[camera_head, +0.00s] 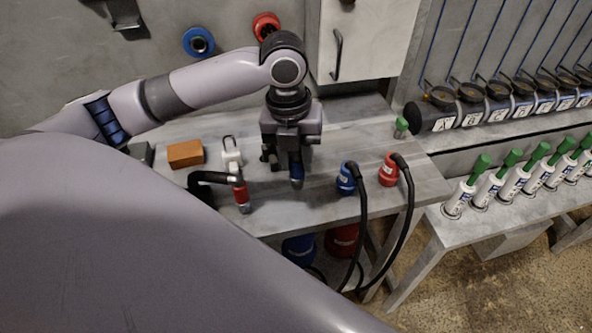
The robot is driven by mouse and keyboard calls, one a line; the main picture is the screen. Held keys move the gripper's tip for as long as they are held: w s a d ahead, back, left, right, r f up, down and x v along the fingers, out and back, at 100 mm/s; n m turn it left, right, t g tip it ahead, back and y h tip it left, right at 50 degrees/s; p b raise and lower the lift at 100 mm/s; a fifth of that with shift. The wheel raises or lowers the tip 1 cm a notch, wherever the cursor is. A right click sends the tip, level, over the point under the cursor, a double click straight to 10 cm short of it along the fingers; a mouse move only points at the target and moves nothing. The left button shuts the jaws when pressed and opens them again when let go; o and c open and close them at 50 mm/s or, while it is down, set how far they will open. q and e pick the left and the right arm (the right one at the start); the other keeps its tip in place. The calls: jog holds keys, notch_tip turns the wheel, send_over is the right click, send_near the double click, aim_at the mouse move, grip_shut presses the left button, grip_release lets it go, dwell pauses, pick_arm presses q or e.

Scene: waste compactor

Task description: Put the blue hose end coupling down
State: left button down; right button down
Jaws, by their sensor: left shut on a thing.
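My left gripper (284,158) hangs pointing down over the middle of the grey table (325,207). My right gripper is not in view.
A red hose end (241,193) lies left of the gripper. A blue connector (347,179) and a red connector (389,169) with black hoses stand to the right. An orange-brown block (185,153) and a white padlock-like item (231,159) sit at the left.

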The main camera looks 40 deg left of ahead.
aim_at(296, 173)
pick_arm(q)
notch_tip(296, 173, down, 4)
jog(key=shift+f, duration=0.1)
jog(key=c, duration=0.8)
grip_release()
jog(key=r, duration=1.2)
jog(key=shift+s+a, duration=0.4)
